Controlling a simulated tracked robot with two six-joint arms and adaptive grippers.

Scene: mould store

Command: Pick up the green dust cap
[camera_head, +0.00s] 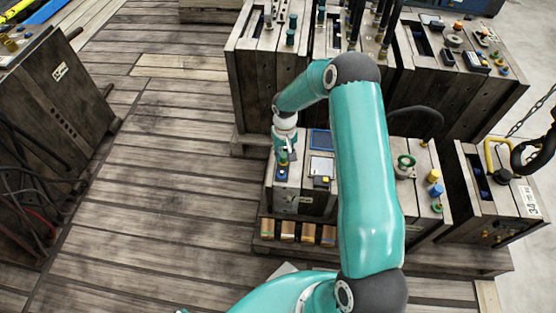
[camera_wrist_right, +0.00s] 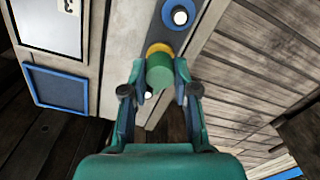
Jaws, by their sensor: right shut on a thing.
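The green dust cap (camera_wrist_right: 160,74) is a short green cylinder in the right wrist view, with a yellow ring (camera_wrist_right: 158,48) at its far end. My right gripper (camera_wrist_right: 160,68) is shut on it, one finger at each side. In the head view my right gripper (camera_head: 284,156) points down over the left end of the low grey mould block (camera_head: 293,203). The cap is too small and too covered there to make out clearly. My left gripper is not in view.
Taller mould blocks (camera_head: 262,82) stand behind, and another block (camera_head: 500,200) with a yellow handle stands right. A dark cabinet (camera_head: 55,105) is far left. The plank floor (camera_head: 165,170) between is clear.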

